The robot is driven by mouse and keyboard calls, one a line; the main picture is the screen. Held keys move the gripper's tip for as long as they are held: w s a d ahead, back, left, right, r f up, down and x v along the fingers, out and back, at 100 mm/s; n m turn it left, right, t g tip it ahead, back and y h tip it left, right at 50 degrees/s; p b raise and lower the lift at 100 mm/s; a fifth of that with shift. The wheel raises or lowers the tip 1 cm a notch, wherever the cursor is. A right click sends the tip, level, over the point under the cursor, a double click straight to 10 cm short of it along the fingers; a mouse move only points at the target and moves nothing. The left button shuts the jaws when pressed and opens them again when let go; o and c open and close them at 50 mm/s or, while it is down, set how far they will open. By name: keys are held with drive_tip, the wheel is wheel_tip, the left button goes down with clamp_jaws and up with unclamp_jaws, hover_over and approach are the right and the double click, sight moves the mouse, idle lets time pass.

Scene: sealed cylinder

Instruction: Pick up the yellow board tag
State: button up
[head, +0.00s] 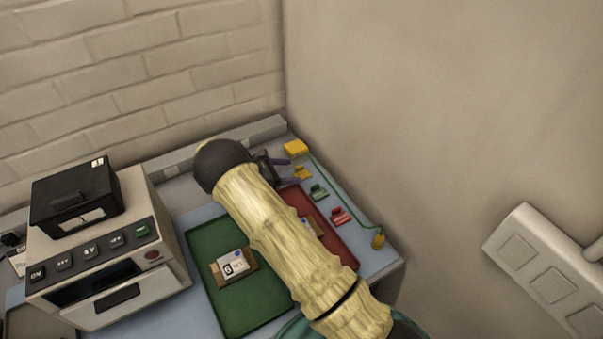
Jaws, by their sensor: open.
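The yellow board tag (302,172) is a small yellow piece lying on the blue-grey bench top, at the back end of a row with a green tag (319,192) and a red tag (340,215). My gripper (289,171) is open, its two purplish fingers pointing right toward the yellow tag. The fingertips are very near the tag; I cannot tell whether it lies between them or just beyond, or whether they touch it. My arm hides much of the bench's middle.
A yellow block (296,148) with a green cable to a yellow plug (378,240) is close behind the tag. A red tray (345,249) and green tray (213,270) hold cards. A machine (165,245) with a black box stands left. Walls bound the back and right.

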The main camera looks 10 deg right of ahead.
sight(301, 174)
drive_tip(key=shift+d+p, duration=0.35)
drive_tip(key=shift+d, duration=0.1)
drive_tip(key=shift+p+x, duration=0.7)
drive_tip(key=shift+x, duration=1.3)
drive_tip(key=shift+w+f, duration=0.1)
drive_tip(key=c, duration=1.1)
